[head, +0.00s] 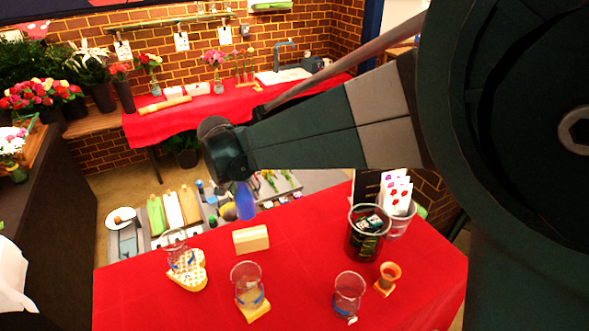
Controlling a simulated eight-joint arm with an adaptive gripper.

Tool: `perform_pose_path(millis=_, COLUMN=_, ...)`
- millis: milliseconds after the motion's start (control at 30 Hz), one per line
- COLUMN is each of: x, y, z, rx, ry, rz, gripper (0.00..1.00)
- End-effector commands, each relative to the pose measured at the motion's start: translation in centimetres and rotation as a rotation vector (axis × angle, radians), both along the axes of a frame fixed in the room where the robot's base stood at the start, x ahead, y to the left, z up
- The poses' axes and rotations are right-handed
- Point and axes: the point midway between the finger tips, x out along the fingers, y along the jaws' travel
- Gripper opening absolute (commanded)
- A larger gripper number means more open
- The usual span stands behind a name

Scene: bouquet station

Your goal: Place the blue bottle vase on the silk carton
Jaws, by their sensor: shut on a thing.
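The blue bottle vase (245,202) shows as a translucent blue shape just below the end of my arm, in the air above the far edge of the red table. My gripper (238,180) is shut on it; its fingers are mostly hidden behind the dark wrist. A cream box (251,240) sits on the red table, below and slightly right of the vase and apart from it. It looks like the silk carton, but no label is readable.
Clear glasses (247,285) stand around the box, one on a heart-shaped board (188,275). A dark bucket (367,232), a terracotta pot (389,274) and another glass (348,292) stand to the right. The red cloth (300,240) right of the box is bare.

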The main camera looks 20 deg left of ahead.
Motion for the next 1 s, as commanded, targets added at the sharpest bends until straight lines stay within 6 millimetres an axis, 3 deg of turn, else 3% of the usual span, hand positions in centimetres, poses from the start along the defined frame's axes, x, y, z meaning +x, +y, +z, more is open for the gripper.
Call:
perform_pose_path(millis=500, x=0.0, y=0.0, z=-5.4, rx=0.000, ry=0.000, rz=0.000, gripper=0.12)
perform_pose_path(millis=1000, x=0.0, y=0.0, z=-6.2, rx=0.000, ry=0.000, rz=0.000, gripper=0.12)
